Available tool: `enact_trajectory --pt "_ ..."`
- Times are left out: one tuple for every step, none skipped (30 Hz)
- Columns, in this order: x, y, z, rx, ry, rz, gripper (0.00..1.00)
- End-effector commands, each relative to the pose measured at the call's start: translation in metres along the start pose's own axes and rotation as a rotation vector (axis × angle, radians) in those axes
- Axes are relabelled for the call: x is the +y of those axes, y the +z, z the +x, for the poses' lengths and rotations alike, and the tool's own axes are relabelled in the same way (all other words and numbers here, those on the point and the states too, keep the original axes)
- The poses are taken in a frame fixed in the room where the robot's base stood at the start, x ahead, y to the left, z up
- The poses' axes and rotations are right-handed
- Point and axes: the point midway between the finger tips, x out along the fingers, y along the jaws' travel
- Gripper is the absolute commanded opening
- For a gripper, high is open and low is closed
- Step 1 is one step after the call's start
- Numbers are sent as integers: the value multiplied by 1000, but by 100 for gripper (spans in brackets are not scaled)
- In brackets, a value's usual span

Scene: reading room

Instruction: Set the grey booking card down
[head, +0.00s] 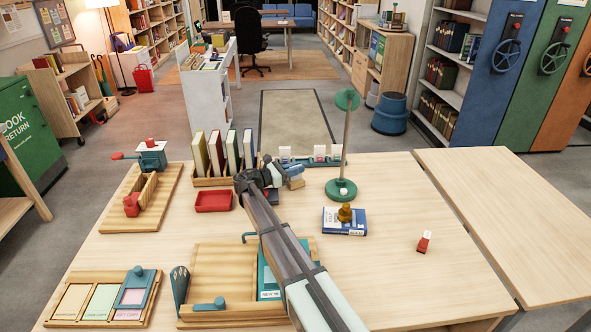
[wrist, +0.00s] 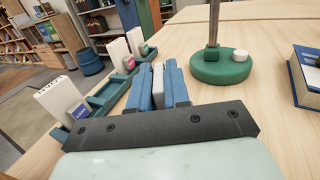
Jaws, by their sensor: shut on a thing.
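My gripper (wrist: 157,85) is shut on the grey booking card (wrist: 158,78), whose edge shows between the blue fingers in the wrist view. In the head view my gripper (head: 292,177) is over the far part of the table, just in front of the green card rack (wrist: 103,98). The rack holds upright white cards, one nearer (wrist: 60,100) and others farther along (wrist: 116,54). The rack lies left of the fingers in the wrist view. Whether the held card touches the rack or table cannot be told. In the head view the held card is mostly hidden.
A green-based stand (head: 341,188) with a tall post is right of my gripper. A blue book (head: 334,225) with a brass object on it lies nearer. Upright books (head: 216,152) and a red tray (head: 213,201) are left.

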Motion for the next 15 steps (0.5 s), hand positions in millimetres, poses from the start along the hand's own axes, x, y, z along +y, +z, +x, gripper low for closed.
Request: enact_trajectory --pt "0 0 0 0 0 0 0" --pt "0 0 0 0 0 0 0" --pt "0 0 0 0 0 0 0" --pt "0 -1 0 0 0 0 0" --pt "0 -2 0 0 0 -1 0" --pt "0 -2 0 0 0 0 18" --pt "0 -2 0 0 0 0 21" --pt "0 -2 0 0 0 0 24" --pt "0 -2 0 0 0 0 28" --pt "0 -2 0 0 0 0 31" --pt "0 -2 0 1 0 -1 34" --pt "0 -2 0 1 0 -1 38" --pt "0 -2 0 1 0 -1 40" --pt "0 -2 0 1 0 -1 42" --pt "0 -2 0 1 0 -1 42"
